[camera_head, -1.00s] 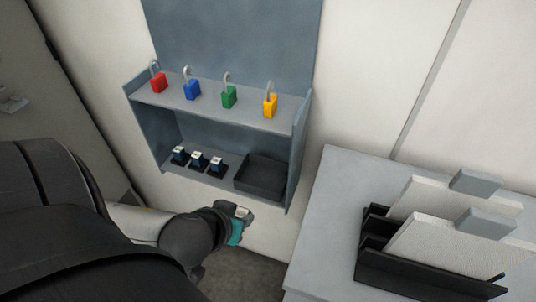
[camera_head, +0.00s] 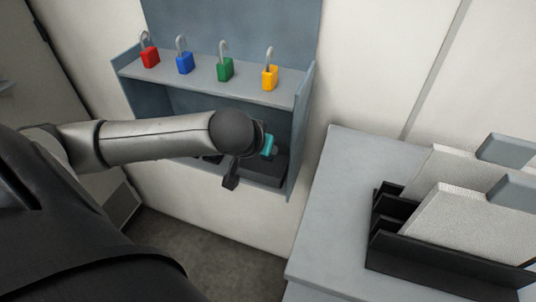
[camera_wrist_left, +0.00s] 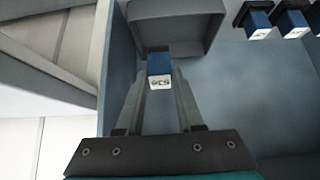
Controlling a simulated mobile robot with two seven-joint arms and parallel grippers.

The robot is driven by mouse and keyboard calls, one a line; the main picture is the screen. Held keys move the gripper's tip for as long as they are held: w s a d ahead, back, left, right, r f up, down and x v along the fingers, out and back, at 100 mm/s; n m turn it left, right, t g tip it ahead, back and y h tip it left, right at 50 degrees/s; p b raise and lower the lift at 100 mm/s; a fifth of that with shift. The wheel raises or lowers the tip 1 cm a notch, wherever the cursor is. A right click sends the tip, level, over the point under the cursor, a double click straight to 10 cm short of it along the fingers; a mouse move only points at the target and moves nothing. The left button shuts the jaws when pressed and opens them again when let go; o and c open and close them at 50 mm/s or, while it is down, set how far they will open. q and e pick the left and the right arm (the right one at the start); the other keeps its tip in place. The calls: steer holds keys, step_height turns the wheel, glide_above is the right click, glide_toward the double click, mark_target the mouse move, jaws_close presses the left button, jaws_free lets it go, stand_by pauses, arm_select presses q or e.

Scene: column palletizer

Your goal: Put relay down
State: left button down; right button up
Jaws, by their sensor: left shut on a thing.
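The relay (camera_wrist_left: 160,70) is a small blue block with a white printed label, seen in the left wrist view. My left gripper (camera_wrist_left: 160,82) is shut on it, one finger on each side. In that view the relay overlaps the edge of a dark open tray (camera_wrist_left: 139,32). I cannot tell how high it is above the shelf. In the head view my left gripper (camera_head: 270,146) is at the lower shelf of the cabinet, by the dark tray (camera_head: 279,167), and my arm hides the relay. My right gripper is not in view.
Other blue relays in black sockets (camera_wrist_left: 256,22) stand beside the tray, mostly hidden behind my arm in the head view. The cabinet's upper shelf (camera_head: 200,76) holds red, blue, green and yellow padlocks. A grey counter (camera_head: 335,215) with a black rack (camera_head: 430,265) stands right.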

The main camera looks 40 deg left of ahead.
mark_target(265, 157)
arm_select(q)
steer(key=f, duration=0.2)
steer(key=w+f+b, duration=0.1)
steer(key=f, duration=0.1)
steer(key=shift+a+f, duration=0.15)
steer(key=shift+w+a+f, duration=0.1)
steer(key=shift+w, duration=0.15)
steer(key=shift+w+g, duration=0.15)
steer(key=shift+g, duration=0.35)
steer(key=shift+w+a+g+h+p, duration=0.1)
steer(key=shift+w+g+h+p, duration=0.15)
steer(key=shift+g, duration=0.35)
steer(key=shift+w+a+g+h+p, duration=0.1)
steer(key=shift+w+g+h+p, duration=0.1)
steer(key=shift+g+h, duration=0.3)
steer(key=shift+s+f+y, duration=0.2)
steer(key=shift+f+y, duration=0.05)
steer(key=shift+f, duration=0.5)
steer(key=shift+f, duration=0.2)
steer(key=shift+f, duration=0.4)
